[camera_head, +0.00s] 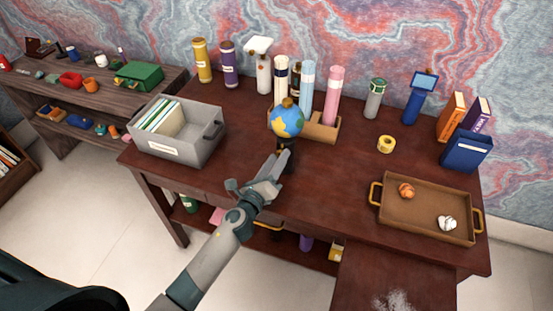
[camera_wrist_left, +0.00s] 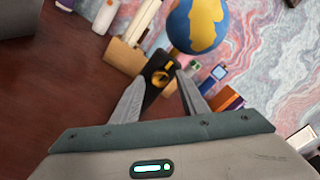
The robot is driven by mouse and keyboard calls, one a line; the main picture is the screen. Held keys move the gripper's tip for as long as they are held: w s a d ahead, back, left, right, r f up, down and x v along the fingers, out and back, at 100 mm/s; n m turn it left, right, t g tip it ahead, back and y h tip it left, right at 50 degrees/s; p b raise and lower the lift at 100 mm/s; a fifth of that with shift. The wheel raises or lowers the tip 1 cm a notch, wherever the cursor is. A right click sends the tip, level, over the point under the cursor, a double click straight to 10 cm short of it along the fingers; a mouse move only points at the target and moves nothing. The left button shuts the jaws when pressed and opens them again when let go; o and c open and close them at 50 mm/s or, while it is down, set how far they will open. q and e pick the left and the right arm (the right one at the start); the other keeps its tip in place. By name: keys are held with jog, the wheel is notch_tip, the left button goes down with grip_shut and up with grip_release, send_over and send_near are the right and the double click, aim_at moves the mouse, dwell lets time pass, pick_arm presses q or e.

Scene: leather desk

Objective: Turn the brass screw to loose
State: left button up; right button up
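A small globe (camera_head: 286,121), blue with yellow land, stands on a dark stand near the middle of the desk. It also shows at the top of the left wrist view (camera_wrist_left: 197,26). The brass screw (camera_wrist_left: 160,77) is a small yellow-gold piece on the black stand (camera_wrist_left: 152,92) below the globe. My left gripper (camera_head: 277,165) is in front of the stand, its fingers pointing toward it. In the left wrist view its fingers are spread, with the screw showing between the tips; whether they touch it I cannot tell. In the head view the screw is not distinguishable.
A tan holder (camera_head: 322,128) with tall tubes stands right behind the globe. A grey file box (camera_head: 192,149) is at the left. A brown tray (camera_head: 425,222) with two crumpled balls is at the right. A yellow tape roll (camera_head: 386,144) lies behind it. The desk's front middle is clear.

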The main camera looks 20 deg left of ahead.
pick_arm(q)
grip_shut()
jog(key=shift+n, duration=0.3)
jog(key=n, duration=1.7)
dwell(0.4)
jog(key=shift+f+n, duration=0.1)
jog(key=shift+n, duration=0.2)
